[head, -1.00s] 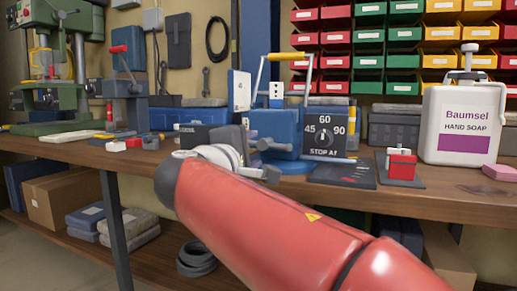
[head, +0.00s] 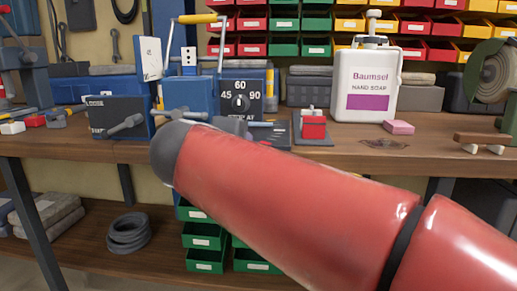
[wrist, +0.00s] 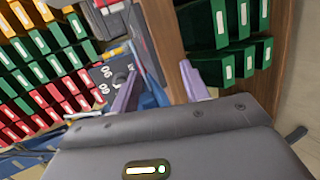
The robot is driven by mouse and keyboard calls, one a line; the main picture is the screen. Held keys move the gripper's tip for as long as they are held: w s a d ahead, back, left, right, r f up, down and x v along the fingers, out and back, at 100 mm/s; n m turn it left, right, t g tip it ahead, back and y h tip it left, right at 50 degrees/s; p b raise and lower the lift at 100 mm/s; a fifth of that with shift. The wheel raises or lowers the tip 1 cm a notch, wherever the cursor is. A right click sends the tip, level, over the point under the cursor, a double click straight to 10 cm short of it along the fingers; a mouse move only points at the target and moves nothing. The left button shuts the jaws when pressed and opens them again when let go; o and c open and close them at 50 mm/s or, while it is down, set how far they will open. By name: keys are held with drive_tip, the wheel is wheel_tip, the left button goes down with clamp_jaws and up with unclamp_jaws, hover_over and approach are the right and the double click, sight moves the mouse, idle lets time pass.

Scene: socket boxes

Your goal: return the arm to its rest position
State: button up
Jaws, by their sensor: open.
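My red arm (head: 290,190) reaches from the lower right of the head view up to the left, its grey end in front of the bench edge. My gripper is hidden behind the arm in the head view. In the wrist view my gripper (wrist: 158,85) shows two pale purple fingers, spread apart with nothing between them. Beyond the fingers the bench edge and the dial panel (wrist: 103,75) show, tilted.
The workbench (head: 340,158) holds a dial box (head: 241,98), a blue box with a handle (head: 119,118), a red block on a plate (head: 314,128), a soap bottle (head: 366,85) and a pink bar (head: 398,127). Green bins (head: 203,240) stand on the lower shelf.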

drive_tip(key=s+d+f+m+g+p, duration=0.1)
drive_tip(key=s+d+f+m+g, duration=0.15)
drive_tip(key=d, duration=0.35)
drive_tip(key=s+d+f+m+g+p, duration=0.1)
drive_tip(key=s+d+f+m+g, duration=0.15)
drive_tip(key=d, duration=0.35)
drive_tip(key=s+d+f+m+g+y+p, duration=0.1)
drive_tip(key=s+d+f+m+p, duration=0.1)
drive_tip(key=s+d+f+m, duration=0.2)
drive_tip(key=s+d+f+m+g+y+p, duration=0.2)
drive_tip(key=s+d+f+m, duration=0.2)
drive_tip(key=s+f, duration=0.4)
drive_tip(key=s+m, duration=0.1)
drive_tip(key=s, duration=0.3)
drive_tip(key=shift+m+y+p, duration=0.3)
drive_tip(key=shift+p, duration=0.05)
drive_tip(key=shift+o, duration=0.4)
drive_tip(key=shift+w, duration=0.1)
